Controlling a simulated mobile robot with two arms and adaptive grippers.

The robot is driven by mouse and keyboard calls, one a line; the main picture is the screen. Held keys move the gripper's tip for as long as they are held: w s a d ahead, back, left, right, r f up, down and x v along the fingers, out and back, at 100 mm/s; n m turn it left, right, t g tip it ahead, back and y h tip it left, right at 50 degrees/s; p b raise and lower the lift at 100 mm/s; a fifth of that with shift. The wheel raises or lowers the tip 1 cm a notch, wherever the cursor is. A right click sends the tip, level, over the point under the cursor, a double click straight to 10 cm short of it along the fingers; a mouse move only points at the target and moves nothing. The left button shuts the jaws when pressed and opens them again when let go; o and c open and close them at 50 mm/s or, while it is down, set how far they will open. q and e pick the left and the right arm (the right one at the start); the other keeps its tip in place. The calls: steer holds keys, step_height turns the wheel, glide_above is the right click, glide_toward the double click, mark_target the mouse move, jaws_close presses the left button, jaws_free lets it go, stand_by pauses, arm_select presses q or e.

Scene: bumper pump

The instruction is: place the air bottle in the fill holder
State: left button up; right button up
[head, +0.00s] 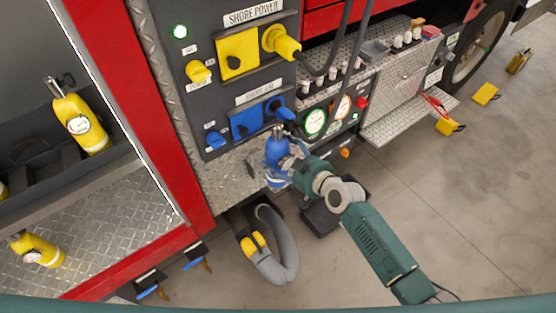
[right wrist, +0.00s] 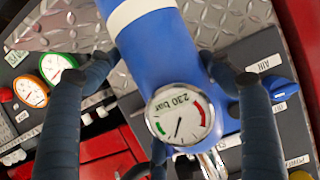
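The blue air bottle (head: 277,150) is upright in front of the diamond plate below the blue air panel in the head view. In the right wrist view the bottle (right wrist: 160,50) fills the middle, with a white band and a gauge (right wrist: 180,113) marked 230 bar. My right gripper (head: 288,170) has its dark fingers on both sides of the bottle, seemingly touching it; they also show in the right wrist view (right wrist: 165,75). The bottle's base is partly hidden by the gripper. I cannot clearly make out the fill holder. My left gripper is not in view.
The blue air panel (head: 246,122) and two round gauges (head: 316,121) are close to the bottle. Yellow blocks (head: 486,94) lie on the open floor at right.

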steer(key=c, duration=1.1)
steer(key=shift+w+a+r, duration=0.1)
steer(key=shift+w+r, duration=0.1)
steer(key=shift+r, duration=0.05)
steer(key=shift+c, duration=0.3)
